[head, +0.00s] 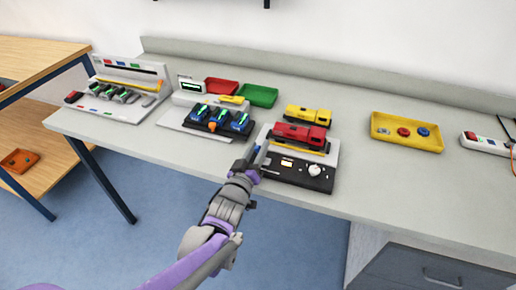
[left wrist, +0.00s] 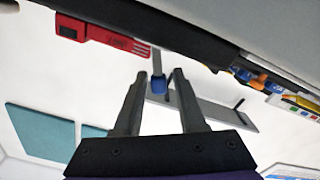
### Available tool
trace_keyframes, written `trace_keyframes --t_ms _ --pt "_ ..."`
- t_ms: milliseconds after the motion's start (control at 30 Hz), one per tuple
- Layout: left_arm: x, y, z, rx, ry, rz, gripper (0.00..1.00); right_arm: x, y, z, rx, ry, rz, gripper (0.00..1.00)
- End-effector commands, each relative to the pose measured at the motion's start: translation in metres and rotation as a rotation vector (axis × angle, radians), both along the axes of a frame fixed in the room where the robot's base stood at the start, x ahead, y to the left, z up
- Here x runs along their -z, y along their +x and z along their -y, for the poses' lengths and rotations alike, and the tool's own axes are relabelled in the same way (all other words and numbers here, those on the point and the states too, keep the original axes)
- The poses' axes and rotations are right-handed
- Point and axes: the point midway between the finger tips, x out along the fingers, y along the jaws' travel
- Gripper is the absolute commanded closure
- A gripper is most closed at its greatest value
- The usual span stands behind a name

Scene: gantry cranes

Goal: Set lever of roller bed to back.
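The unit that I take for the roller bed has a red truck (head: 299,136) on its yellow-edged bed and a black front panel (head: 318,183) with a white knob and a lit display. My left gripper (head: 258,157) is at the panel's left end and hides that corner. In the left wrist view my gripper (left wrist: 159,76) has its fingers apart. A blue-tipped piece (left wrist: 158,86), perhaps the lever, shows between the fingertips; I cannot tell whether they touch it. Its setting is unclear. My right gripper is out of view.
To the left stand a unit with blue pieces (head: 198,112) and a white rack (head: 116,102). Behind are a red tray (head: 221,85), a green tray (head: 258,95) and a yellow truck (head: 307,115). A yellow tray (head: 406,144) is on the right. The table front right is clear.

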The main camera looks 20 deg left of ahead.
Motion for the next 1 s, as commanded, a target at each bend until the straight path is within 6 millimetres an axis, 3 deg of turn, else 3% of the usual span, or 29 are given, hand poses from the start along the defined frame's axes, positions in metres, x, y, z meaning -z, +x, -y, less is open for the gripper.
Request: trace_keyframes --t_ms 333,467,800,1000 --pt "0.000 0.000 0.000 0.000 0.001 0.001 0.47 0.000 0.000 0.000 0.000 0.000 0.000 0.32" --pt "-0.001 -0.010 0.000 0.000 0.001 0.001 0.47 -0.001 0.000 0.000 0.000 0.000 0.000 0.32" --pt "-0.001 -0.075 -0.003 0.000 0.001 0.001 0.47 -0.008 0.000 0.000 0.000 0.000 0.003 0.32" --pt "-0.001 -0.102 -0.003 0.000 0.001 0.001 0.47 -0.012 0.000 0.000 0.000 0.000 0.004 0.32"
